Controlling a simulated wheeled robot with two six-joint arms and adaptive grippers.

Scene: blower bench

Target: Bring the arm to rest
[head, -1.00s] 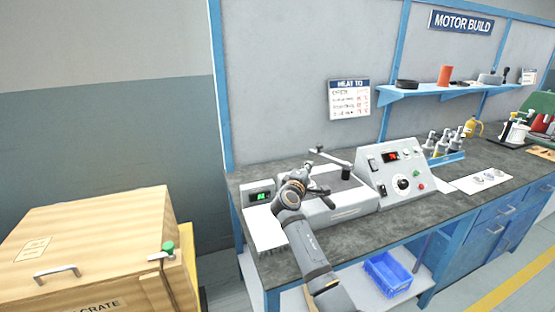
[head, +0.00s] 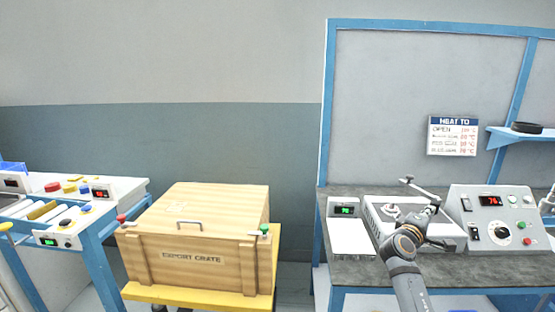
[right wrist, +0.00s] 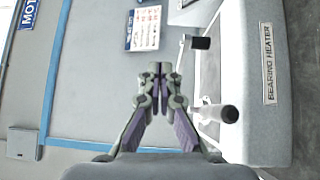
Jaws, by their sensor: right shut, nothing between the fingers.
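My right gripper (head: 433,212) is over the bearing heater (head: 462,238) on the bench, in front of its swing bar (head: 425,188). In the right wrist view the two fingertips of the right gripper (right wrist: 160,70) meet, with nothing between them. The heater's labelled side (right wrist: 267,110) stands to the right of the fingers there. In the head view my right arm comes up from the bottom and hides part of the heater's front. My left gripper is not in view.
A control box (head: 495,218) stands right of the heater, and a small green display (head: 344,209) left of it. A wooden export crate (head: 193,250) rests on a yellow stand. A roller table (head: 55,215) is at far left. A heat chart (head: 453,135) hangs on the back panel.

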